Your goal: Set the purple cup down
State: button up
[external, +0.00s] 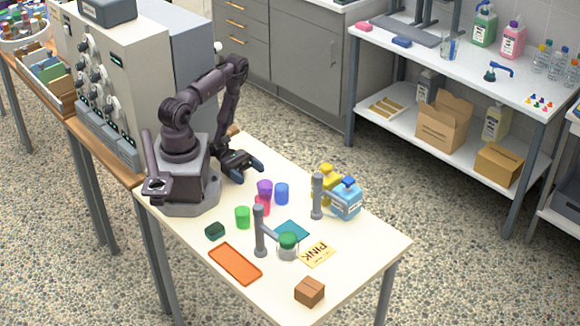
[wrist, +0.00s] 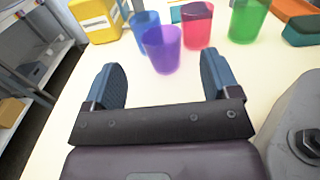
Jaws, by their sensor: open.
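The purple cup (external: 265,188) stands on the table just beyond my gripper (external: 249,170). In the wrist view the purple cup (wrist: 162,52) appears upright, ahead of the gap between my fingertips (wrist: 161,68). My gripper is open and empty, low over the table, with its fingers apart from the cup. The blue cup (external: 282,194) is beside the purple cup, partly behind it in the wrist view (wrist: 143,22). The pink-red cup (external: 262,207) is close on its other side. The green cup (external: 242,217) stands farther along.
A yellow bottle (external: 325,187) and a blue bottle (external: 347,201) stand by a grey post (external: 317,197). A second post (external: 259,232) has a green-topped jar (external: 287,248) near it.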

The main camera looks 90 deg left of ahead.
jog(key=v, duration=0.4)
jog(key=d+r+m+g+y, duration=0.2)
jog(key=r+m+y, duration=0.2)
jog(key=r+m, duration=0.5)
jog(key=w+d+r+m+g+y, duration=0.1)
jog(key=d+r+m+g+y, duration=0.2)
jog(key=r+m, duration=0.6)
jog(key=w+d+r+m+g+y, duration=0.1)
jog(key=r+m+y, duration=0.4)
jog(key=r, duration=0.8)
jog(key=d+m+g, duration=0.1)
jog(key=m, duration=0.2)
jog(key=shift+d+m+g+y, duration=0.3)
jog(key=shift+m+g, duration=0.1)
jog(key=shift+o, duration=0.6)
jog(key=shift+r+t, duration=0.3)
jog(key=shift+r, duration=0.15)
jog(key=shift+f, duration=0.1)
